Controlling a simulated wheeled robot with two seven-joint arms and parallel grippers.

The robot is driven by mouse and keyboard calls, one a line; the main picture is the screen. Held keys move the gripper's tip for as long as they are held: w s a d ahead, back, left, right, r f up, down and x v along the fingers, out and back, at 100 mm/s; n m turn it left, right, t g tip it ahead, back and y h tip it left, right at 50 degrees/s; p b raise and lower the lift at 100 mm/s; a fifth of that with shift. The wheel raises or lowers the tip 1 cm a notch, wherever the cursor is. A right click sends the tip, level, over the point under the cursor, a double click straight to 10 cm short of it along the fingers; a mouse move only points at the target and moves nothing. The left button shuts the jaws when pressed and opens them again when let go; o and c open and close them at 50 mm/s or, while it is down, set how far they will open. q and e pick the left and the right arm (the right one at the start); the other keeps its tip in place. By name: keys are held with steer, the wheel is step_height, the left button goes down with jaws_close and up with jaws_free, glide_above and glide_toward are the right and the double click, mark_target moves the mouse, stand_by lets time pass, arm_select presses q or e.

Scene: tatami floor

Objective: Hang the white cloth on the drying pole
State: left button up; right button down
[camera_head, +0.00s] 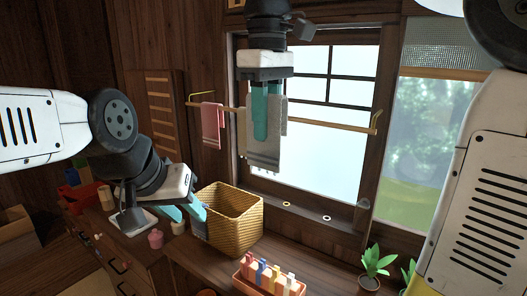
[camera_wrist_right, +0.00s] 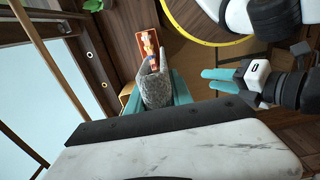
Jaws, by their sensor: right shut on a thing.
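The white cloth (camera_head: 263,153), greyish with a band near its lower edge, hangs in front of the window and covers part of the drying pole (camera_head: 325,122). My right gripper (camera_head: 267,136) points down at its upper part and is shut on it. In the right wrist view the cloth (camera_wrist_right: 157,92) bunches between the teal fingers. Whether it is draped over the pole or in front of it, I cannot tell. My left gripper (camera_head: 187,214) is at the left side of the wicker basket (camera_head: 235,225), its fingers apart and empty; it also shows in the right wrist view (camera_wrist_right: 212,80).
A pink towel (camera_head: 212,125) hangs on the pole's left part. A tray of colored pegs (camera_head: 268,278) and a plant (camera_head: 376,263) stand on the counter. The pole right of the cloth is bare.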

steer(key=shift+s+d+r, duration=0.5)
steer(key=shift+d+r, duration=0.25)
steer(key=shift+d, duration=0.15)
steer(key=shift+w+d, duration=1.5)
steer(key=shift+w, duration=0.65)
steer(key=shift+w+d, duration=1.45)
steer(key=shift+w, duration=0.7)
steer(key=shift+w+d, duration=1.5)
steer(key=shift+w, duration=0.65)
step_height(320, 180, down, 8)
steer(key=c, duration=1.1)
jaws_free()
steer(key=shift+o, duration=0.2)
